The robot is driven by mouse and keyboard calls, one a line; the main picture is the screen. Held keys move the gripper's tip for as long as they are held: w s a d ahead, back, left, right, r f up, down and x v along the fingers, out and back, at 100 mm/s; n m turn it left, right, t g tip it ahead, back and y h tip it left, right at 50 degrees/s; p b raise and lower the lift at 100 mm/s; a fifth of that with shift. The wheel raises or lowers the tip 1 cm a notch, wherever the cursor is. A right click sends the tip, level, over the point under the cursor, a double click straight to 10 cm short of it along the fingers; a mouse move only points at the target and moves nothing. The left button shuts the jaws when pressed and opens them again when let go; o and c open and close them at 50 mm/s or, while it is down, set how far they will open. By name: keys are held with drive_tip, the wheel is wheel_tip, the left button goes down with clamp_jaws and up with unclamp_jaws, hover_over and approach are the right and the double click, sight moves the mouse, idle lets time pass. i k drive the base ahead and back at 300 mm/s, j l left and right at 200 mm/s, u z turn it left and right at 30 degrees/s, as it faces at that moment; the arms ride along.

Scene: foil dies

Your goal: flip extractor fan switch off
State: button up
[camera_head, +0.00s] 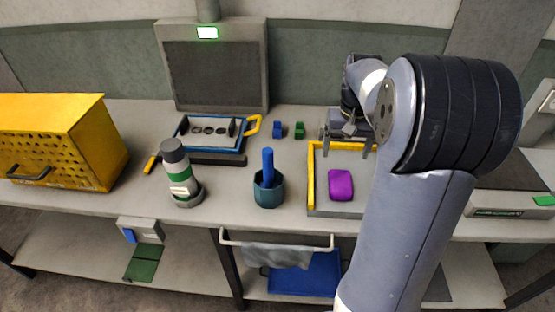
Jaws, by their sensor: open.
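The extractor fan (215,72) looks to be the grey upright panel with a dark mesh face at the back of the bench. A duct rises from its top and a small green display (207,32) on it is lit. I cannot tell for sure which part is its switch. A pale plate (547,97) on the wall at the far right edge is cut off and may be a switch. My gripper (346,148) is open and empty, fingers down, above the back of a shallow tray (311,178) with a yellow side. My arm hides part of the bench.
A purple block (340,185) lies in the tray. A blue-handled tool stands in a teal cup (269,193). A green-banded bottle (180,175), a blue-framed die tray (211,132) and a yellow perforated box (62,140) stand left. A grey device (497,212) stands right.

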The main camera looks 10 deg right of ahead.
sight(130, 235)
drive_tip(key=u, duration=1.5)
drive_tip(key=i+j+z, duration=0.25)
drive_tip(key=i+j, duration=0.25)
drive_tip(key=i, duration=0.05)
